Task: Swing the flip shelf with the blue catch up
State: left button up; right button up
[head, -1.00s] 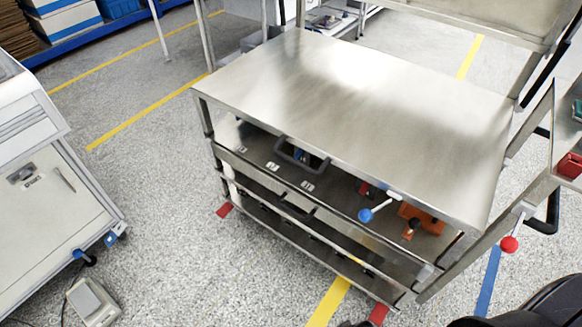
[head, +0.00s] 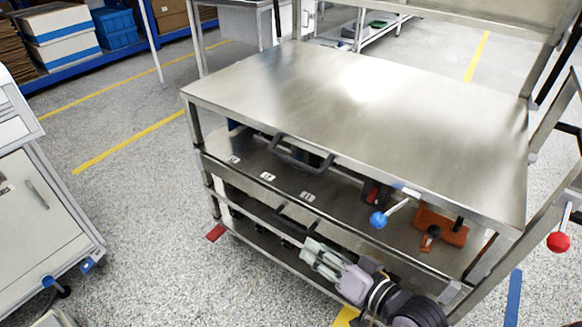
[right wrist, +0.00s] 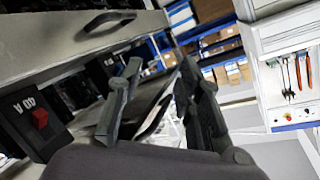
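The blue catch (head: 378,219) is a blue ball on a short pale lever, sticking out below the right part of the steel bench top's (head: 350,100) front edge. The head view does not make clear which panel it belongs to, so I cannot single out its flip shelf. My right gripper (head: 314,256) is open and empty, low in front of the bench and left of and below the blue catch. In the right wrist view its two dark fingers (right wrist: 158,85) stand apart with nothing between them. My left gripper is not in view.
A red ball lever (head: 558,241) sits at the bench's right side. Black handles (head: 300,152) are on the bench front. An orange device (head: 440,226) stands under the top. The right wrist view shows a black breaker with a red button (right wrist: 40,118).

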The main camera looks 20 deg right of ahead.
jog(key=w+d+r+m+t, duration=0.2)
jog(key=d+r+m+t, duration=0.25)
jog(key=r, duration=0.45)
send_near(291, 159)
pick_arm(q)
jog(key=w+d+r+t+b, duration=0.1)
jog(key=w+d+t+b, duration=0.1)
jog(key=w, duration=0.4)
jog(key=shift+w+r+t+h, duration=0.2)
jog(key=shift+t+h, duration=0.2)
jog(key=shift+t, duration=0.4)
pick_arm(e)
jog(key=shift+t+y, duration=0.3)
jog(key=shift+t, duration=0.05)
jog(key=x, duration=0.3)
jog(key=f+x, duration=0.1)
jog(key=x, duration=0.6)
jog(key=shift+w+d+f, duration=0.1)
jog(key=shift+w+f, duration=0.1)
jog(key=shift+f, duration=0.1)
grip_shut()
